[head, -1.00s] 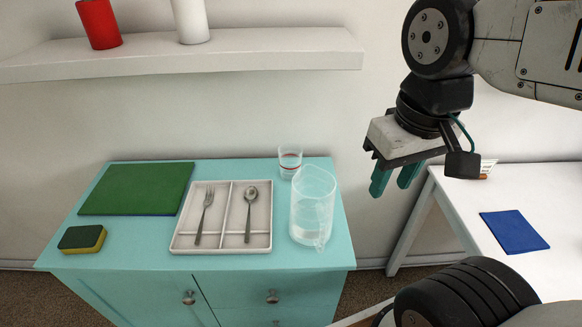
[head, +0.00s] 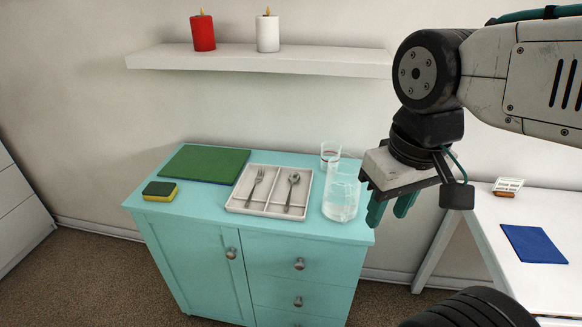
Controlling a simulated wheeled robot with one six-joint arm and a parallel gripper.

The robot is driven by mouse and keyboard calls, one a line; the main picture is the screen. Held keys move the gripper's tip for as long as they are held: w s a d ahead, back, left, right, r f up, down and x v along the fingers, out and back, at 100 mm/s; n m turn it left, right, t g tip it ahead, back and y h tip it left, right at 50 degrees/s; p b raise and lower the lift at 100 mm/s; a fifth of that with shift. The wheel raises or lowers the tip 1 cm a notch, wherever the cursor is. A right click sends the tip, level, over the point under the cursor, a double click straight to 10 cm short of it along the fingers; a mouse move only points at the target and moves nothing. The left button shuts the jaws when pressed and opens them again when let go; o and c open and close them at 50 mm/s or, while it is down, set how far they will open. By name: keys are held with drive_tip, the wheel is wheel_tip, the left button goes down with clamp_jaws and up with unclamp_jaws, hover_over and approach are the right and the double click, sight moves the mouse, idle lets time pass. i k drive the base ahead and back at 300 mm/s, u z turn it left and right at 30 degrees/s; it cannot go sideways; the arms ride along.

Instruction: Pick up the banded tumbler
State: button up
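The banded tumbler (head: 330,155) is a small clear glass with a reddish band. It stands upright at the back right of the turquoise cabinet top (head: 205,204). A clear pitcher (head: 341,197) stands in front of it and slightly to its right, close to it in the picture. My gripper (head: 389,212) has teal fingers pointing down, with a gap between them and nothing held. It hangs to the right of the pitcher and tumbler in the head view, nearer to the camera.
A cutlery tray (head: 268,208) with fork and spoon, a green board (head: 208,164) and a sponge (head: 160,191) lie on the cabinet. A shelf (head: 270,61) above holds a red candle (head: 203,33) and a white candle (head: 267,34). A white table (head: 500,262) with a blue mat (head: 535,243) is at right.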

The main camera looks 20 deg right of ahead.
sight(329, 149)
drive_tip(key=u, duration=1.5)
drive_tip(key=i, duration=1)
drive_tip(key=z, duration=2.55)
